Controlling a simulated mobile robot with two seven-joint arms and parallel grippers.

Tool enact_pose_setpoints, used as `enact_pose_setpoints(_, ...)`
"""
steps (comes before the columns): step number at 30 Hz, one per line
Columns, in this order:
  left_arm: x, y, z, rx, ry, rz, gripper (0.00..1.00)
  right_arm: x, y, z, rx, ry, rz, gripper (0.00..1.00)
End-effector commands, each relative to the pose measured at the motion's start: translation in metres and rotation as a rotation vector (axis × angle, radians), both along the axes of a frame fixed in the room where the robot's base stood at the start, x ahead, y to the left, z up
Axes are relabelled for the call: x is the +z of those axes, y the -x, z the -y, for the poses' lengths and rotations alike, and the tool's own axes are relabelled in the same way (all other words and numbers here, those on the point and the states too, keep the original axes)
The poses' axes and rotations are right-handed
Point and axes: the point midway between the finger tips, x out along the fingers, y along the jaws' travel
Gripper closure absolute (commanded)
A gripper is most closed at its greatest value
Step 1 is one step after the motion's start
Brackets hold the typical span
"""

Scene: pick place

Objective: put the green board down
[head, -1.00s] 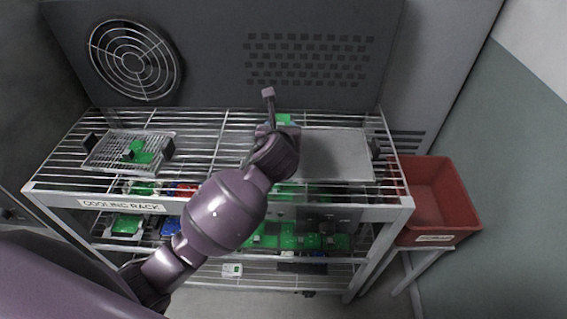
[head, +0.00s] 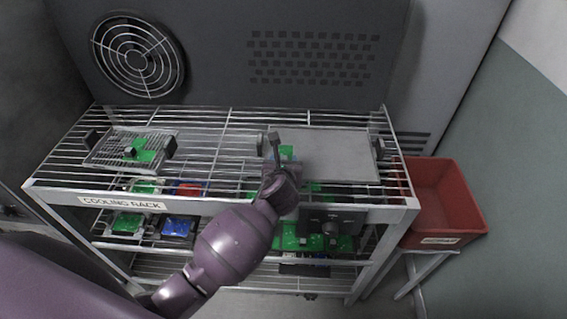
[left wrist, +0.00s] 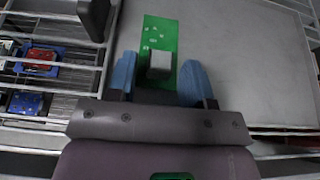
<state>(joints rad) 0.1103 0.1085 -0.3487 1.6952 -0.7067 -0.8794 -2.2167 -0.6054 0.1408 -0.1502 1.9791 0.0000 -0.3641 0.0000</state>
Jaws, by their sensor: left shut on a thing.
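The green board (left wrist: 159,33) with a grey block on it is in the left wrist view, directly in front of my left gripper (left wrist: 160,82). The gripper's blue fingers are on either side of its near end, and the gripper is shut on it. In the head view the board (head: 286,152) is a small green patch, partly hidden by my gripper (head: 277,158). It is over the left part of a flat grey tray (head: 335,150) on the rack's top shelf. I cannot tell whether it touches the tray. My right gripper is not in view.
A wire tray (head: 100,158) with another green board stands at the left of the cooling rack's top shelf (head: 205,150). Lower shelves hold several green, blue and red boards. A red bin (head: 455,195) stands right of the rack. Most of the grey tray is bare.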

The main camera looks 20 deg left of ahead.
Motion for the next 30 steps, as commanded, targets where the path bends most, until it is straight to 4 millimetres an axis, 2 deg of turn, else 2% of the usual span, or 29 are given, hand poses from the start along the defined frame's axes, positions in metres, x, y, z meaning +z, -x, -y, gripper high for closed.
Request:
enact_pose_setpoints(14,-0.006,0.0,0.0,-0.001,-0.002,-0.001,0.76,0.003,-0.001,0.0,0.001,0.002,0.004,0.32)
enact_pose_setpoints(15,-0.007,0.0,0.0,0.0,-0.001,-0.001,0.47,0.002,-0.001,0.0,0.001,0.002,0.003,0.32)
enact_pose_setpoints(19,-0.008,0.001,0.0,0.001,-0.001,-0.004,0.28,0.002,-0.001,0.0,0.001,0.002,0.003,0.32)
enact_pose_setpoints(30,-0.009,0.002,-0.002,0.006,-0.001,-0.011,0.28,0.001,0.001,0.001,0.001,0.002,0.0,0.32)
